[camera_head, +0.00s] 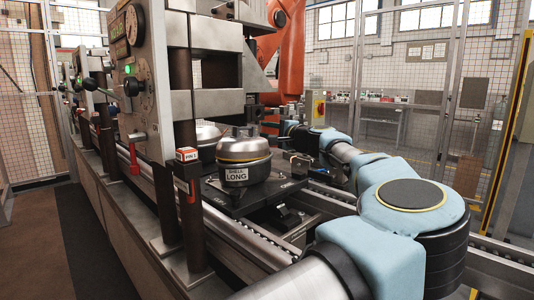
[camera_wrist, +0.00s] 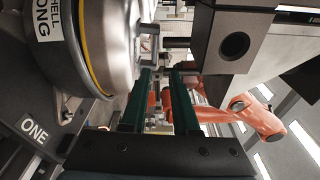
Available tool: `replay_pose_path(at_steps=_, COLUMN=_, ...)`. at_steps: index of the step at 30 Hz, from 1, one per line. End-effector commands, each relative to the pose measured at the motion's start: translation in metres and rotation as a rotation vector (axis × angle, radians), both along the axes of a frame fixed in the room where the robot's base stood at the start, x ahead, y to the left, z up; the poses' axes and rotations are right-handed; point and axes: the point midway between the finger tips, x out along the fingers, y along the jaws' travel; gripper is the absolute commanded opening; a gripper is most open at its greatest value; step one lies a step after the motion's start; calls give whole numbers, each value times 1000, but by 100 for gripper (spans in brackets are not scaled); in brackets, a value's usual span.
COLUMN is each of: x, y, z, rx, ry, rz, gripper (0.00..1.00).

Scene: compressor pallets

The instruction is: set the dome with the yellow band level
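The dome with the yellow band (camera_head: 243,147) is a silver lid with a handle-like top, on a dark shell labelled SHELL LONG (camera_head: 236,176). Its band shows as a thin yellow line at the seam; in the head view it looks slightly lower at the left, but I cannot tell the tilt surely. In the wrist view the dome (camera_wrist: 113,45) fills the upper left, turned sideways, with the yellow band along its edge. My gripper (camera_wrist: 162,75) has two green fingers apart with nothing between them, beside the dome and not visibly touching it. In the head view it is small and dark, right of the dome.
The shell stands on a black pallet (camera_head: 259,194) over a roller conveyor (camera_head: 245,240). The pallet is marked ONE in the wrist view. Another silver dome (camera_head: 207,134) stands behind, partly hidden by the grey press (camera_head: 150,75). A post with a red-topped PIN 1 box (camera_head: 187,156) stands left.

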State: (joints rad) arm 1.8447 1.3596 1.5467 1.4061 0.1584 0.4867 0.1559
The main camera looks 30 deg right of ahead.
Motion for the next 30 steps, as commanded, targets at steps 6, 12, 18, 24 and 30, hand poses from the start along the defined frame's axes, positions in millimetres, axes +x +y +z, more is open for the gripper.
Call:
replay_pose_path(at_steps=6, x=4, y=1, z=-11, rx=-1, ry=0, rz=1, gripper=29)
replay_pose_path(at_steps=12, x=29, y=2, z=-9, rx=1, ry=-1, rz=2, gripper=29)
replay_pose_path(at_steps=18, x=66, y=4, z=-9, rx=1, ry=-1, rz=2, gripper=29)
replay_pose_path(at_steps=24, x=94, y=4, z=-10, rx=0, ry=-1, rz=0, gripper=29)
replay_pose_path(at_steps=30, x=107, y=5, z=-11, rx=0, ry=-1, rz=-1, gripper=29)
